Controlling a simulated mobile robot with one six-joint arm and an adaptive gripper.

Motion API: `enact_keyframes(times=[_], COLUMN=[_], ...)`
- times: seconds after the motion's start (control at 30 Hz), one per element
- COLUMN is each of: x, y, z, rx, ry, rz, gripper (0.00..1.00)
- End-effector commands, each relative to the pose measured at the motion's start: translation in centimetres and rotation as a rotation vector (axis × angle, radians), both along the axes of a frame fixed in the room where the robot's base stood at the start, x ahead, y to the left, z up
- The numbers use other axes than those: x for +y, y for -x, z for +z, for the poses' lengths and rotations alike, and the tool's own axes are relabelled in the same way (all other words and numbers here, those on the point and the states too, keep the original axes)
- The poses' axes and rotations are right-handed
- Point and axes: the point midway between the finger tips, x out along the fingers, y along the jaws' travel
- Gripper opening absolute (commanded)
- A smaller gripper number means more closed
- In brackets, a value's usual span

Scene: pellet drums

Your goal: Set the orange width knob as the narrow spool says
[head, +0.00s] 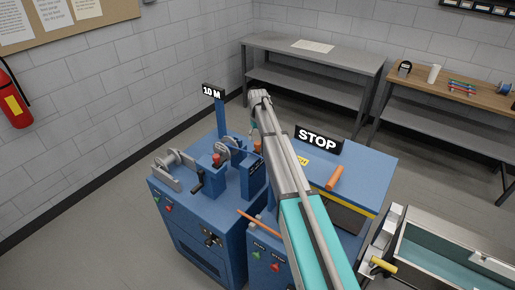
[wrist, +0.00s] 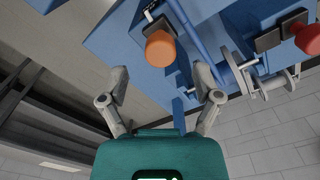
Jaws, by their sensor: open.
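The orange knob (wrist: 160,48) shows in the wrist view on a blue housing, just beyond the fingertips and apart from them. In the head view an orange knob (head: 258,147) shows beside my arm. My gripper (wrist: 161,79) is open with nothing between its fingers. In the head view my arm reaches over the blue machine and its fingertips are hidden. A grey spool (wrist: 262,82) with round flanges shows at the right of the wrist view. A grey spool (head: 172,160) lies at the machine's left in the head view. I cannot tell which spool is the narrow one, nor read any marking.
A red knob (head: 216,160) stands near the spools. A post carries a "10 M" sign (head: 213,91). A "STOP" sign (head: 318,140) and an orange handle (head: 334,178) are right of my arm. A grey bench (head: 310,50) and a wooden-topped bench (head: 430,90) stand behind.

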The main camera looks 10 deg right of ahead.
Motion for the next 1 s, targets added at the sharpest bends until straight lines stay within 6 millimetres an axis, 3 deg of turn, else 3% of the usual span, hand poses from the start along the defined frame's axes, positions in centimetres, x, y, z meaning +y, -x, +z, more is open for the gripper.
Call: enact_keyframes(times=[0.1,0.5,1.0], x=[0.0,0.1,0.2], y=[0.0,0.0,0.0], z=[-1.4,-3.9,-4.2], rx=[0.000,0.000,0.000], ry=[0.000,0.000,0.000], rz=[0.000,0.001,0.002], gripper=[0.82,0.82,0.82])
